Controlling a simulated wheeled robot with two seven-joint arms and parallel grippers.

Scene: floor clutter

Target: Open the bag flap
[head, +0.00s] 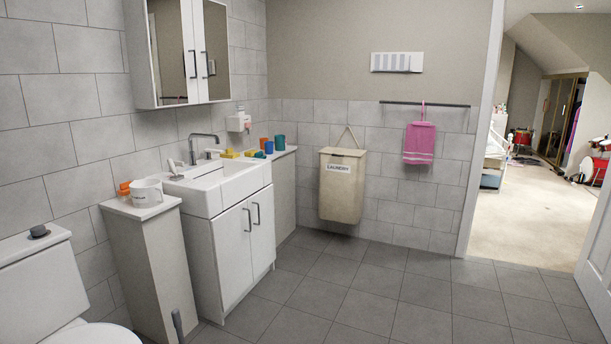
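A beige laundry bag (340,195) with a "LAUNDRY" label hangs by a cord on the tiled back wall, just right of the sink counter. Its flap (343,152) lies across the top and looks closed. The bag hangs above the floor. Neither of my grippers is in the head view.
A white sink cabinet (238,246) and a narrow counter (155,265) stand along the left wall, with a toilet (50,295) at the lower left. A pink towel (419,143) hangs on a rail right of the bag. The grey tiled floor (370,290) is clear. A doorway opens at right.

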